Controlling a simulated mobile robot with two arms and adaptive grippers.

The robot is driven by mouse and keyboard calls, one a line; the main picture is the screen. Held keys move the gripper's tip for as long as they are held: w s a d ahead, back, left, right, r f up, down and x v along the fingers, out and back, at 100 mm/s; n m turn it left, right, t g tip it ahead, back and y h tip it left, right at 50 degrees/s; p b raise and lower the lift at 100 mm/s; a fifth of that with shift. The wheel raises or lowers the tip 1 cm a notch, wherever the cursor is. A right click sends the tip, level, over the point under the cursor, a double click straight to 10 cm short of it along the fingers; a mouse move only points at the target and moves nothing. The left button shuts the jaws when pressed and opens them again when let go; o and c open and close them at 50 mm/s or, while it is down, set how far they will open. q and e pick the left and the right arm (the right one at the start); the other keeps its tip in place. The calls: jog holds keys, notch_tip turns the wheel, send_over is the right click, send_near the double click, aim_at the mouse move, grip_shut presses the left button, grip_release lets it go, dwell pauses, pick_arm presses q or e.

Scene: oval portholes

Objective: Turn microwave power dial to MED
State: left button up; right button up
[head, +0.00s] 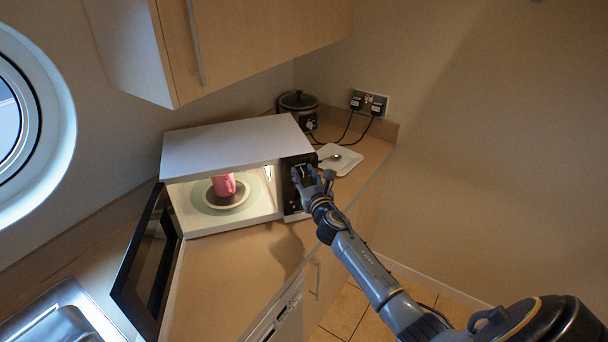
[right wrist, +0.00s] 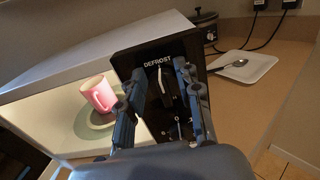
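The white microwave (head: 235,141) stands on the counter with its dark door (head: 147,262) swung open. Its black control panel (right wrist: 148,55) is on the right side of the front, with the word DEFROST readable near the top. A power dial (right wrist: 164,86) with a light pointer line sits below that word, partly hidden by the fingers. The MED mark cannot be made out. My right gripper (right wrist: 162,72) is at the panel, its two fingers apart on either side of the dial; I see no clear contact. It also shows in the head view (head: 312,176). My left gripper is out of view.
A pink mug (head: 223,185) stands on a plate inside the lit microwave. A white tray (head: 340,159) with a spoon lies right of it. A dark pot-like appliance (head: 298,102) is behind, near plugged sockets (head: 369,102). Wall cupboards hang above; a sink (head: 68,318) is front left.

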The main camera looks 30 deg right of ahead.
aim_at(307, 177)
jog(key=shift+c, duration=0.8)
jog(key=shift+d+m, duration=0.1)
jog(key=shift+m, duration=0.2)
jog(key=m, duration=0.2)
jog(key=m+b, duration=0.1)
jog(key=m, duration=0.1)
jog(key=d+m+b, duration=0.1)
jog(key=m, duration=0.1)
jog(key=shift+s+f, duration=0.15)
jog(key=shift+f, duration=0.15)
jog(key=m+b, duration=0.1)
jog(key=m, duration=0.3)
jog(key=f+m+b, duration=0.1)
jog(key=m, duration=0.3)
jog(key=m+b, duration=0.1)
jog(key=m, duration=0.4)
jog(key=shift+s+d+f, duration=0.1)
jog(key=shift+d+f, duration=0.25)
jog(key=shift+f, duration=0.05)
jog(key=shift+a+f+m+b, duration=0.15)
jog(key=shift+m+b, duration=0.15)
jog(key=shift+m, duration=0.75)
jog(key=shift+d+f+m+b, duration=0.1)
jog(key=shift+m+b, duration=0.15)
jog(key=shift+m, duration=0.8)
